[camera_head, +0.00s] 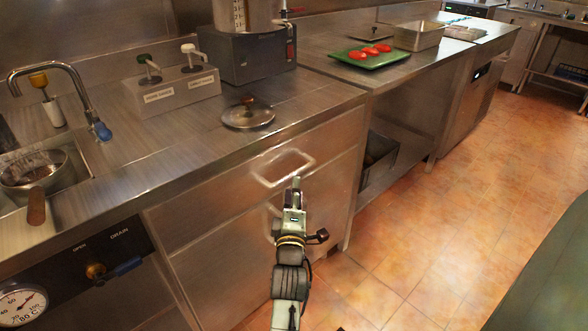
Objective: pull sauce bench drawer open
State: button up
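The steel sauce bench has an upper drawer (225,198) whose front looks flush with the bench, under the worktop edge. Its pale loop handle (283,165) stands out near the right part of the front. My gripper (296,182) is just below and in front of the right part of this handle, and its tip overlaps or nearly overlaps the lower bar in the picture. I cannot tell whether it touches the handle. Its fingers are seen from behind, small and bunched, so their opening is unclear. A lower handle (273,222) is partly hidden behind my arm.
On the worktop are a sauce pump box (172,95), a round lid (248,114) and a dark appliance (246,55). A sink (70,165) is at left. A green tray with tomatoes (370,60) lies farther right. The tiled floor (430,220) at right is open.

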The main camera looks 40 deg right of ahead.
aim_at(296, 171)
jog(key=p+x, duration=0.1)
jog(key=x, duration=0.5)
jog(key=shift+w+d+p, duration=0.1)
jog(key=shift+w+p, duration=0.05)
jog(key=shift+p, duration=0.25)
grip_shut()
dwell(0.4)
